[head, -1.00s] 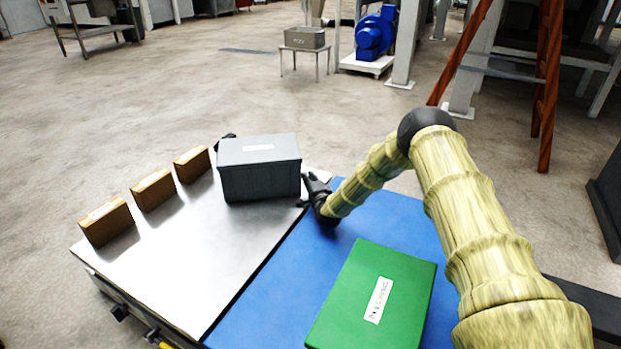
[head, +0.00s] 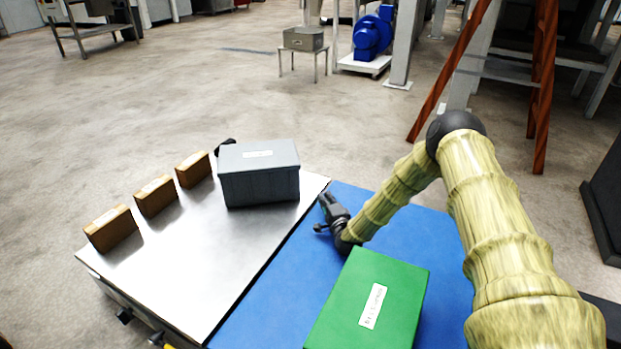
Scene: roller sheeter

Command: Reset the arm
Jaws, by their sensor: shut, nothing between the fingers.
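My arm (head: 512,235), in a bamboo-like covering, reaches in from the right and bends at a dark elbow. My gripper (head: 322,212) is dark, shut and empty. It hangs over the blue surface (head: 285,270), just behind the green box, pointing up and left in the picture. It is apart from the grey bin (head: 262,185), which stands to its left at the back of the metal plate. The green box (head: 400,283) with a white label lies on the blue surface, close in front of my wrist. Whether the wrist touches the box cannot be told.
Several small brown boxes, one of them nearest (head: 111,228), stand along the left edge of the metal plate (head: 190,265). A red-brown ladder (head: 455,70) stands behind my arm. A dark block (head: 604,200) is at the far right. The middle of the metal plate is bare.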

